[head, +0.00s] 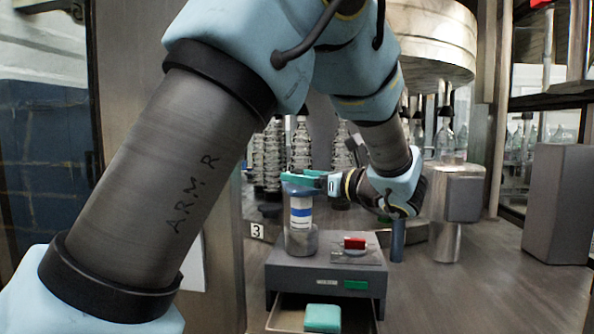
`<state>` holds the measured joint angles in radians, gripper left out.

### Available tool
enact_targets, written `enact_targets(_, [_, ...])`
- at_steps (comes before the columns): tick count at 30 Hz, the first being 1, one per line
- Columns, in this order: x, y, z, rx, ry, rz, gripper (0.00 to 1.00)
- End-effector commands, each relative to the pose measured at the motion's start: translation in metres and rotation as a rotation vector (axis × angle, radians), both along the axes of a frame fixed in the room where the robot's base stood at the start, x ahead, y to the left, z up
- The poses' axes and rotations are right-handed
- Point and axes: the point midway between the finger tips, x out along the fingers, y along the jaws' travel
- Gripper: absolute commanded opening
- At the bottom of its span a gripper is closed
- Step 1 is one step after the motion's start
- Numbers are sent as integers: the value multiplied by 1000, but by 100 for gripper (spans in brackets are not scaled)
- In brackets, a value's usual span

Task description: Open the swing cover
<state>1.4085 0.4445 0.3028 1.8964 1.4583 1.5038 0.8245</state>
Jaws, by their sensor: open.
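My gripper (290,182) has teal fingers and reaches in from the right, its arm crossing the upper view. A red block or button (354,243) sits on the box's top, right of the cylinder. No part can be made out for certain as the swing cover, and my arm hides some of the area behind.
The box's front drawer (284,315) is pulled out, with a teal block (322,318) in it. A green button (356,285) is on the box front. A metal post (446,225) and a grey block (556,205) stand right. The counter at front right is clear.

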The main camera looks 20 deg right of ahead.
Motion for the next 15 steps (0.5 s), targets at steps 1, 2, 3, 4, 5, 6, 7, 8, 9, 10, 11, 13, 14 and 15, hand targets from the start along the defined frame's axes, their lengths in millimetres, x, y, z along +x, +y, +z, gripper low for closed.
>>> enact_targets(1, [5,3,1,1,0,2,67])
enact_targets(2, [7,4,1,1,0,2,67])
enact_targets(3, [9,5,1,1,0,2,67])
enact_targets(4, [10,6,1,0,0,2,67])
enact_targets(5, [11,6,0,0,0,1,67])
enact_targets(6, [12,6,0,0,1,1,67])
enact_targets(7, [12,6,0,0,1,1,67])
enact_targets(8, [12,7,0,0,1,0,67])
enact_targets(9, [12,6,0,-1,0,0,67])
enact_targets(10, [12,6,-1,-1,0,0,67])
enact_targets(11, [12,6,-1,-1,0,0,67])
enact_targets(13, [12,6,-1,-1,0,0,67])
enact_targets(14, [12,6,-1,0,1,0,66])
enact_targets(15, [12,6,-1,0,1,0,61])
